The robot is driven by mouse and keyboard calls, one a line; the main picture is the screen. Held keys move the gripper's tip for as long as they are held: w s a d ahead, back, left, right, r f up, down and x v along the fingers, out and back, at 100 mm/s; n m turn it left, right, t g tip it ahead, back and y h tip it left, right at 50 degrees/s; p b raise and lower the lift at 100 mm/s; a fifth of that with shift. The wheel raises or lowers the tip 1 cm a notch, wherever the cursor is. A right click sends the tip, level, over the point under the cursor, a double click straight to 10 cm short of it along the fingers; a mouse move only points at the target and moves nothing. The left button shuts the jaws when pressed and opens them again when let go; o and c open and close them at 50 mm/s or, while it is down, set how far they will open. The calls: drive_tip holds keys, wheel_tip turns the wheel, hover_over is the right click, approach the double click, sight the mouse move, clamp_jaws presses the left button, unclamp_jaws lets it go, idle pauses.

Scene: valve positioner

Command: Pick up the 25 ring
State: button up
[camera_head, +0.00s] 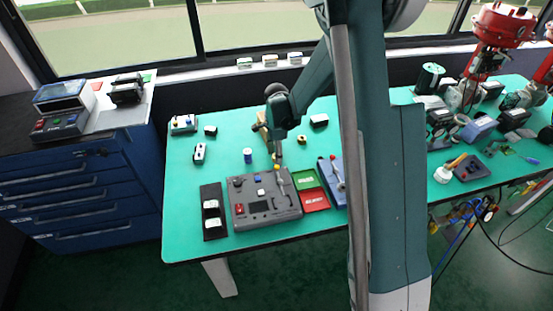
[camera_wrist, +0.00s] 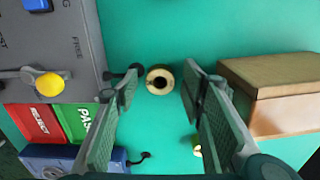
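A small cream-yellow ring (camera_wrist: 150,79) with a dark centre lies on the green tabletop in the wrist view. It shows between the fingertips of my gripper (camera_wrist: 161,82), with a gap on both sides. No number can be read on it. My gripper is open and empty, pointing down over the ring. In the head view my gripper (camera_head: 278,152) is low over the table, just behind the grey control panel; the ring cannot be told apart there. Another yellowish piece (camera_wrist: 197,149) is partly hidden by the right finger; a small yellow piece (camera_head: 301,139) shows right of my gripper in the head view.
The grey panel (camera_head: 266,208) with a yellow-knobbed lever stands close on one side, a tan box (camera_wrist: 280,78) on the other. Green and red trays (camera_head: 314,200) and a blue device (camera_head: 335,170) lie right. A blue cylinder (camera_head: 248,155) stands left of my gripper.

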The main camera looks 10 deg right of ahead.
idle(0.3)
drive_tip(key=c, duration=1)
drive_tip(key=shift+r, duration=0.1)
drive_tip(key=shift+r+p, duration=0.75)
drive_tip(key=shift+r, duration=4.15)
